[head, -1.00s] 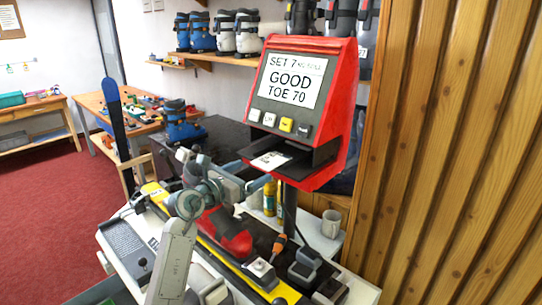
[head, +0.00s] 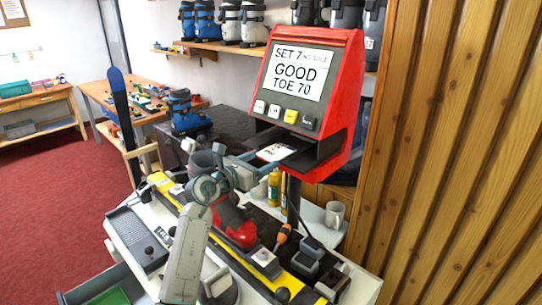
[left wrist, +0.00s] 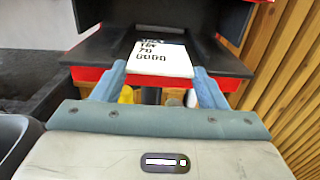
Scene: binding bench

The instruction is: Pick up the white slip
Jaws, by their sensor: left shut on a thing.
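The white slip (head: 275,153) with black print lies at the mouth of the dark tray (head: 300,158) on the red tester. In the left wrist view the slip (left wrist: 163,58) reads TOE 70 GOOD. My left gripper (head: 266,159) reaches it from the front left. Its two blue-grey fingers (left wrist: 160,72) are shut on the slip, one at each side edge. The slip's far end is still over the dark tray. My right gripper is not in view.
The red tester (head: 344,85) stands above the bench with a lit screen reading GOOD TOE 70. A red and grey boot (head: 237,230) sits in the yellow-edged rail below. A white mug (head: 334,214) stands to the right, near the wooden wall (head: 450,150).

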